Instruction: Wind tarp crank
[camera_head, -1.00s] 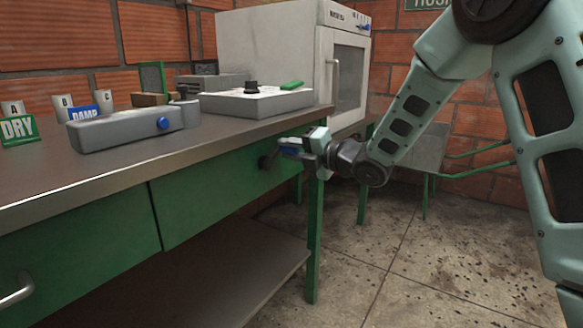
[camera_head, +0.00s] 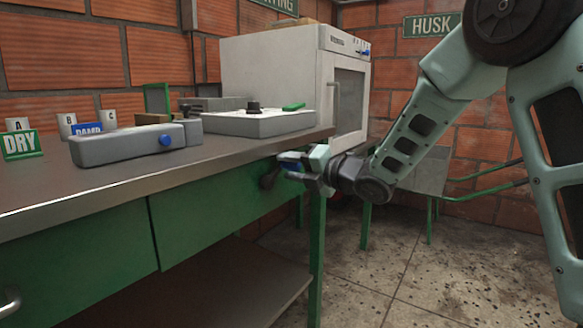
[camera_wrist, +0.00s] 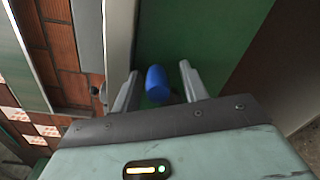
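A short blue cylinder (camera_wrist: 157,84) lies between the two fingers of my gripper (camera_wrist: 160,82) in the wrist view, with a gap on either side. The fingers are apart and not pressed on it. In the head view my gripper (camera_head: 300,165) is at the right end of the green bench front, just under the worktop edge. No tarp can be made out.
The metal worktop (camera_head: 80,191) lies close above my gripper. A green bench leg (camera_head: 317,255) stands below my gripper. Open floor (camera_head: 400,290) is at right.

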